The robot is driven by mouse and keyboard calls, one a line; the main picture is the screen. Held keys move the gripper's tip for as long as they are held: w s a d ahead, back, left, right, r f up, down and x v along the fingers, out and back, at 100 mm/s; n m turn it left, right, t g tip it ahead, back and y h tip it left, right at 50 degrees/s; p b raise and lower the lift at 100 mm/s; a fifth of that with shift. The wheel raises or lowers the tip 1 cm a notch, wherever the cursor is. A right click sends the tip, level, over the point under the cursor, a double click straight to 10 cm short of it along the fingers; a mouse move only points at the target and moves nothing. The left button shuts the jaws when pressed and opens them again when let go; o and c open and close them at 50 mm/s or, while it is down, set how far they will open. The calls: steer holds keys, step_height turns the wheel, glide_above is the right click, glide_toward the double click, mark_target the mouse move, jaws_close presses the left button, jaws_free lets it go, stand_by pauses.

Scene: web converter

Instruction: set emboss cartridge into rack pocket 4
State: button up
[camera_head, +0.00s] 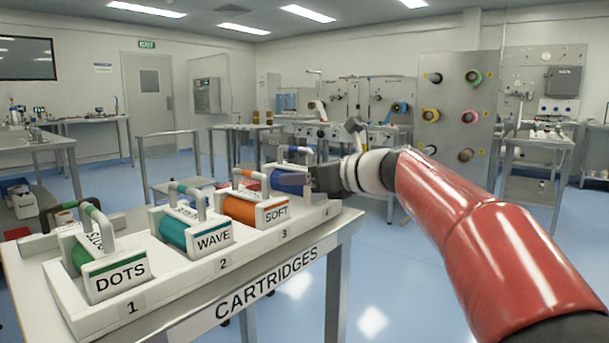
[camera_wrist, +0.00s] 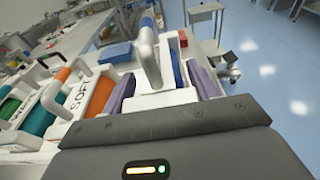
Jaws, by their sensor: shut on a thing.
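The emboss cartridge (camera_head: 287,187) is a blue roll in a white frame with a grey handle (camera_head: 298,150). It is at pocket 4, the right end of the white rack (camera_head: 252,254). My gripper (camera_head: 300,180) is shut on it, with purple fingers either side of its white part. In the wrist view the blue roll (camera_wrist: 175,68) and handle (camera_wrist: 148,50) show beyond my gripper (camera_wrist: 165,92). The cartridge's base and the pocket are mostly hidden, so I cannot tell whether it is fully down. Its label is not visible.
Cartridges marked DOTS (camera_head: 112,272), WAVE (camera_head: 198,235) and SOFT (camera_head: 262,208) stand in pockets 1, 2 and 3. SOFT is close beside my gripper. The rack stands on a white table (camera_head: 290,277) marked CARTRIDGES. Open blue floor lies to the right.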

steer(key=shift+f+b, duration=0.8)
steer(key=shift+f, duration=0.5)
steer(key=o, duration=1.4)
steer(key=shift+c, duration=0.2)
steer(key=shift+o, duration=0.7)
steer(key=v, duration=0.7)
steer(key=shift+s+d+r, duration=0.15)
steer(key=shift+s+d, duration=0.1)
steer(key=shift+d, duration=0.05)
